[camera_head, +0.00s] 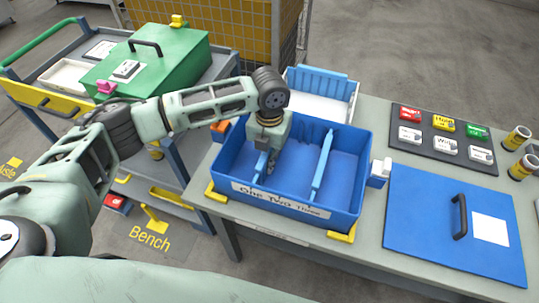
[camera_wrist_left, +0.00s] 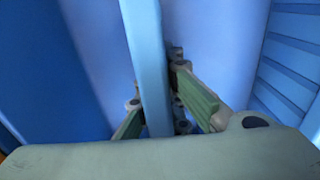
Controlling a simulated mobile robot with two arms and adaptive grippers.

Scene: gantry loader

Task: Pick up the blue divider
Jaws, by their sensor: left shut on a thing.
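A light blue divider (camera_head: 261,164) stands upright in the left part of the blue box (camera_head: 283,205), which is labelled "One Two Three". My left gripper (camera_head: 267,158) reaches down into the box and is shut on this divider. In the left wrist view the divider (camera_wrist_left: 145,50) runs between the green-padded fingers of my left gripper (camera_wrist_left: 160,108). A second light blue divider (camera_head: 322,167) stands across the box further right, apart from the gripper. The gripper's body hides part of the held divider. My right gripper is not in view.
A white bin with blue slats (camera_head: 318,83) stands behind the box. A blue lid (camera_head: 420,220) with a black handle lies right of it. A dark panel (camera_head: 445,138) of labelled blocks and several cans lie behind. A green case (camera_head: 150,62) sits on the trolley at left.

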